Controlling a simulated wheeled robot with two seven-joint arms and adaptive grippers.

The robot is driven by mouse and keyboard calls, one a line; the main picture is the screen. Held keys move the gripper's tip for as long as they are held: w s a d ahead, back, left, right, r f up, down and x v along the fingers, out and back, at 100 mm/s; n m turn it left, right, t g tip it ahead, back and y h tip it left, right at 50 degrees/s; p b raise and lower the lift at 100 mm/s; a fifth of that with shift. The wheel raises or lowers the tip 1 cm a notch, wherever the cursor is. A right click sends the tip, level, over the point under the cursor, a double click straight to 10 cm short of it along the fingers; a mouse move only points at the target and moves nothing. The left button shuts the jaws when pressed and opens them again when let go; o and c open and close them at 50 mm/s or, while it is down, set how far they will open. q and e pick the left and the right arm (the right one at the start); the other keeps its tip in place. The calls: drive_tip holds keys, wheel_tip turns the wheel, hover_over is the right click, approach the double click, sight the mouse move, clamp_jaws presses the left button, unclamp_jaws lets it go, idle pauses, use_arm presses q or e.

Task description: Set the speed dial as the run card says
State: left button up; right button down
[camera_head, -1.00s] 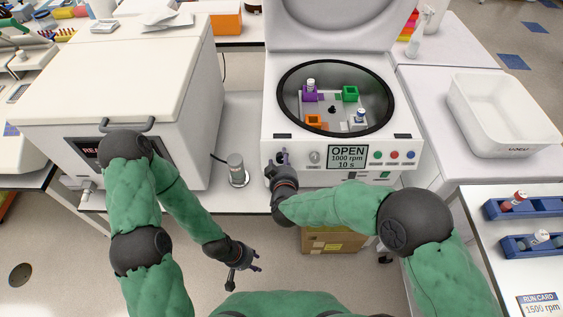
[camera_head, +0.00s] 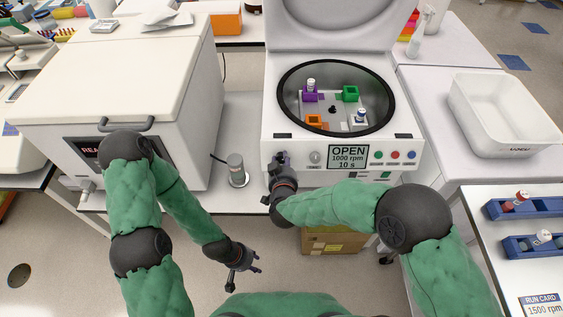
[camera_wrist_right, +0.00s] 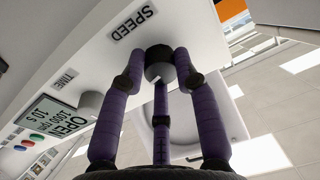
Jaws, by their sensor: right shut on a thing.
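The centrifuge (camera_head: 281,148) has its lid up, and its display (camera_head: 348,156) reads OPEN, 1000 rpm, 10 s. The run card (camera_head: 541,303) at the lower right shows 1500 rpm. In the right wrist view the dark speed dial (camera_wrist_right: 160,62) sits beside the SPEED label, between the purple fingers of my right gripper (camera_wrist_right: 160,72), which is shut on it. In the head view my right gripper (camera_head: 281,159) is at the left of the front panel and hides the dial. My left gripper (camera_head: 246,275) is empty and apart from everything, its fingers spread.
The time dial (camera_head: 315,158) is just right of my right gripper. Several coloured buttons (camera_head: 394,155) lie beyond the display. A metal cylinder (camera_head: 236,168) stands on the bench to the left. The rotor bowl holds coloured holders and white-capped tubes.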

drive_tip(key=m, duration=0.3)
drive_tip(key=m+b, duration=0.1)
drive_tip(key=shift+s+a+f+m, duration=0.1)
drive_tip(key=shift+f+m, duration=0.2)
drive_tip(key=shift+m+h+b, duration=0.3)
drive_tip(key=shift+m+b, duration=0.3)
drive_tip(key=shift+m, duration=1.4)
drive_tip(key=c, duration=0.9)
unclamp_jaws()
drive_tip(key=shift+a+r, duration=0.1)
drive_tip(key=shift+r, duration=0.05)
